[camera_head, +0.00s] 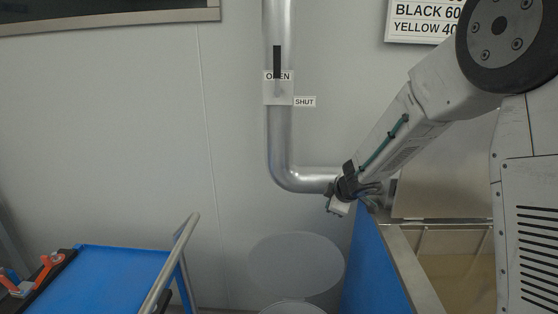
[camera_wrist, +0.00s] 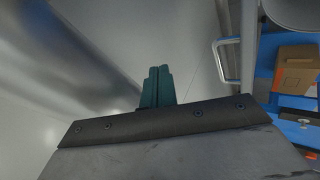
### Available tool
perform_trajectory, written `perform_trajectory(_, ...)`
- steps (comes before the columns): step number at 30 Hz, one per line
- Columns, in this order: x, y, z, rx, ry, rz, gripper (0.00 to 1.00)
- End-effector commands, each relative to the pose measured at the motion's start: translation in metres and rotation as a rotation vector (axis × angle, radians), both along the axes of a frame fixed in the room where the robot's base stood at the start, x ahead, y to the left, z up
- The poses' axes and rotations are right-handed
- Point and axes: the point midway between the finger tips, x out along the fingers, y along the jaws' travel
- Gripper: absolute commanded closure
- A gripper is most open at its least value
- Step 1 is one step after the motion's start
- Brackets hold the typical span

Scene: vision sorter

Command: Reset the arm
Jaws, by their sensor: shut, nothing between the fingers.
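My gripper (camera_wrist: 157,86) shows in the wrist view as two dark green fingers side by side, touching, with nothing between them. It points toward a plain pale wall. In the head view my arm reaches down from the upper right to the middle, in front of the wall and near the lower bend of a metal pipe (camera_head: 279,140). Which part there is the fingertips is hard to tell.
The pipe carries a black lever (camera_head: 277,62) beside OPEN and SHUT labels (camera_head: 304,102). A blue-topped cart (camera_head: 110,283) with a metal handle (camera_head: 172,262) stands lower left. A blue-sided bin (camera_head: 375,265) stands lower right. A sign (camera_head: 424,22) hangs upper right.

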Motion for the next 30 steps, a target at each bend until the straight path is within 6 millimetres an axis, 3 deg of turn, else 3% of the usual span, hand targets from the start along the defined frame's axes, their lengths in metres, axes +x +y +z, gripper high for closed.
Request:
perform_trajectory(5, -0.04, -0.068, 0.036, -0.117, -0.003, -0.359, 1.0)
perform_trajectory(9, -0.112, -0.111, 0.07, -0.163, 0.078, -0.651, 1.0)
perform_trajectory(12, -0.175, -0.124, 0.089, -0.155, 0.181, -0.83, 1.0)
perform_trajectory(17, -0.275, -0.117, 0.109, -0.074, 0.378, -1.025, 1.0)
perform_trajectory(21, -0.35, -0.092, 0.122, 0.047, 0.54, -1.11, 1.0)
perform_trajectory(25, -0.402, -0.066, 0.133, 0.177, 0.64, -1.136, 1.0)
perform_trajectory(27, -0.42, -0.055, 0.138, 0.241, 0.657, -1.139, 1.0)
perform_trajectory(30, -0.432, -0.049, 0.145, 0.308, 0.63, -1.135, 1.0)
